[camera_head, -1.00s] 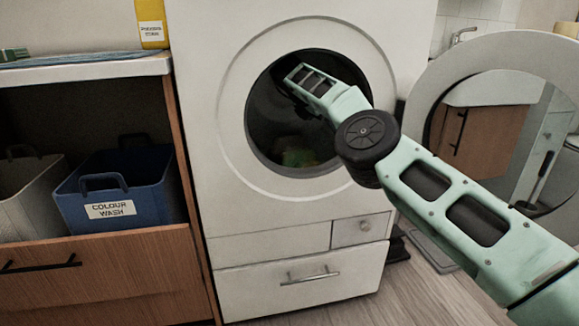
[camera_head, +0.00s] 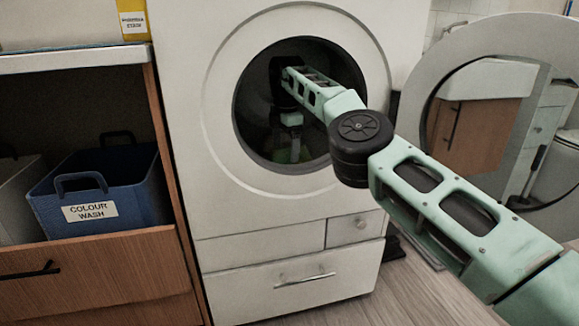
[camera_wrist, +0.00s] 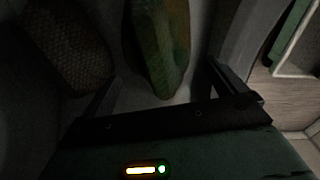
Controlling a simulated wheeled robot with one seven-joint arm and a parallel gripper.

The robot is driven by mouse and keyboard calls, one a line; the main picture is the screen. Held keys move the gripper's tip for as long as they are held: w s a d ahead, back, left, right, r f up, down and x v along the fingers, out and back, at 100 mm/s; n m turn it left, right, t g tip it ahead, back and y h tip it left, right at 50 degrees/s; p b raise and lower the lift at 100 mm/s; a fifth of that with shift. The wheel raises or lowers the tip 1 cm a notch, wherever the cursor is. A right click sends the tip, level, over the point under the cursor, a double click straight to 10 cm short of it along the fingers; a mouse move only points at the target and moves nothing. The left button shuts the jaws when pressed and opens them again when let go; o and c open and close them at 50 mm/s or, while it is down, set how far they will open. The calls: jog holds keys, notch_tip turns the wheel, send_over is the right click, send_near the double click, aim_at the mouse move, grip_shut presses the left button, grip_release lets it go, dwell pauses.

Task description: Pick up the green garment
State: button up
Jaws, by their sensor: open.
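The green garment (camera_wrist: 162,45) lies inside the washing machine drum. In the wrist view it is a long green and brownish shape at the top centre, dim in the dark drum. In the head view only a small green patch (camera_head: 290,152) shows low in the drum opening. My gripper (camera_wrist: 165,85) is open inside the drum, its two dark fingers apart on either side below the garment's near end. No contact with the garment is visible.
The washing machine (camera_head: 225,215) has its round door (camera_head: 480,40) swung open to the right. My arm passes through the opening, close to its rim. A blue colour wash basket (camera_head: 140,190) stands at left.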

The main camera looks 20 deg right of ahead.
aim_at(285, 153)
notch_tip(285, 153, down, 3)
jog(key=shift+w+f+b, duration=0.1)
jog(key=shift+b, duration=0.65)
jog(key=c, duration=1.1)
jog(key=shift+r+p, duration=0.3)
jog(key=shift+r, duration=0.05)
